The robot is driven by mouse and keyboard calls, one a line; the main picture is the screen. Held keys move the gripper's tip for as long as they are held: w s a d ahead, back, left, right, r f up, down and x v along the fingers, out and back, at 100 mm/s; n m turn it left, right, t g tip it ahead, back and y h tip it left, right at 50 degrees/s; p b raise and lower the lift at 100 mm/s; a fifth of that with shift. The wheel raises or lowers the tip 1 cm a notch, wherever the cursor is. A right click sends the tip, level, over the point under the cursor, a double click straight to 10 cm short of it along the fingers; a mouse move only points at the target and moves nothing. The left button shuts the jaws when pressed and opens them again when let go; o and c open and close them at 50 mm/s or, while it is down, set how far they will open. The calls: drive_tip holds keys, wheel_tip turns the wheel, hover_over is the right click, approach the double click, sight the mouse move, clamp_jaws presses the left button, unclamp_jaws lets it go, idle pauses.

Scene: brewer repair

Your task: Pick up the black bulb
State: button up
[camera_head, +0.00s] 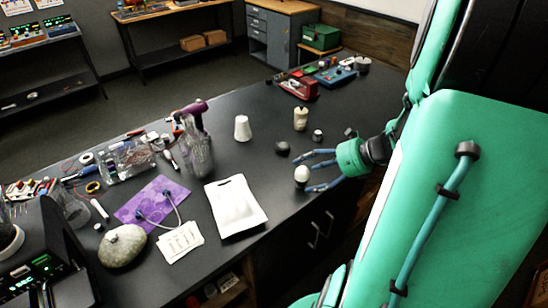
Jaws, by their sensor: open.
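A dark, rounded object, apparently the black bulb (282,148), lies on the black table just beyond the tip of my gripper's upper finger. My gripper (304,174) reaches in from the right, low over the table, with its two blue-grey fingers spread. A white round bulb (301,174) with a dark lower part shows between the fingertips. I cannot tell whether the fingers touch it. Another small dark object (350,132) sits behind the gripper, partly hidden by it, and its kind is unclear.
A small grey-topped piece (318,135), a cream cylinder (300,119) and a white cone (242,128) stand beyond the gripper. A white packet (236,206) lies to the left, near the table's front edge. A clear bottle (197,150) stands farther left.

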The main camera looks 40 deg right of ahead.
sight(308, 173)
drive_tip(key=s+d+f+m+t+h, duration=0.2)
drive_tip(key=s+d+f+m+t, duration=0.1)
drive_tip(key=d+m, duration=0.5)
drive_tip(key=shift+s+d+f, duration=0.6)
drive_tip(key=shift+s+d, duration=0.05)
drive_tip(key=shift+d, duration=0.5)
drive_tip(key=shift+w, duration=0.1)
drive_tip(key=b+x, duration=0.2)
drive_tip(key=x, duration=0.6)
drive_tip(key=shift+w+f, duration=0.15)
drive_tip(key=shift+w, duration=0.05)
drive_tip(key=shift+a, duration=0.15)
drive_tip(key=shift+b+x, duration=1.25)
drive_tip(key=shift+x, duration=1.3)
drive_tip(key=shift+s+f, duration=0.1)
drive_tip(key=shift+f, duration=0.1)
drive_tip(key=c, duration=1.4)
